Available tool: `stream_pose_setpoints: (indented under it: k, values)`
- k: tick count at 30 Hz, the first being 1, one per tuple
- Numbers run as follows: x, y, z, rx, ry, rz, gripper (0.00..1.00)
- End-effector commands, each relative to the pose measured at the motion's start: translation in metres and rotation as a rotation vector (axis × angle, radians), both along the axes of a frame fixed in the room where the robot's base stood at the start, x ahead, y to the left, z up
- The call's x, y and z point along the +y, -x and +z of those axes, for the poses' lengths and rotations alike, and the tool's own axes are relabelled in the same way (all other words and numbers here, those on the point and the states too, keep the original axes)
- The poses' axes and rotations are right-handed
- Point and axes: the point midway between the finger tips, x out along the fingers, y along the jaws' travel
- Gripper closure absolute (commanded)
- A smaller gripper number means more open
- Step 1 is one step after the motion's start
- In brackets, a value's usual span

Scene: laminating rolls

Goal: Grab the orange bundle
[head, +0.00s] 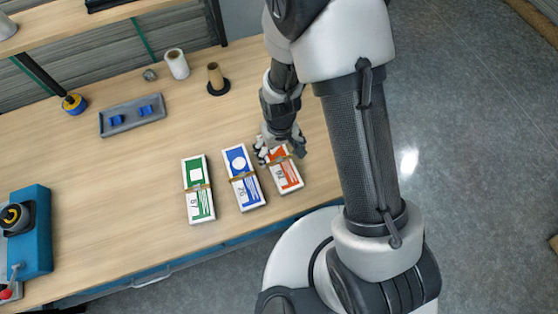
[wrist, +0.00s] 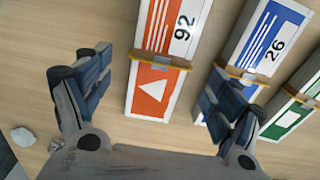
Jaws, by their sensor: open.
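The orange bundle (head: 285,173) lies on the wooden table, at the right end of a row of three bundles. In the wrist view the orange bundle (wrist: 152,89) shows a white triangle, the number 92 and a tan band with a grey clip. My gripper (head: 281,150) is over its far end in the head view and hides part of it. In the wrist view my gripper (wrist: 155,88) is open, with one finger on each side of the orange bundle. The right finger is close to the blue bundle. I cannot tell how high the fingers are above the table.
The blue bundle (head: 243,178), marked 26 in the wrist view, and the green bundle (head: 198,190) lie to the left. A grey tray (head: 132,117), a white roll (head: 176,64) and a brown roll (head: 216,77) stand farther back. A blue machine (head: 32,235) is at the left.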

Motion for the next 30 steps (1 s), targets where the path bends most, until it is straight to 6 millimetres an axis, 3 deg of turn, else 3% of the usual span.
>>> stream_pose_setpoints:
  k: [8,16,30]
  values:
    - [0.002,0.0,-0.043,0.003,0.001,0.0,0.15]
    - [0.002,-0.001,-0.045,0.0,0.0,0.0,0.16]
    - [0.002,-0.001,-0.045,0.001,0.0,0.0,0.47]
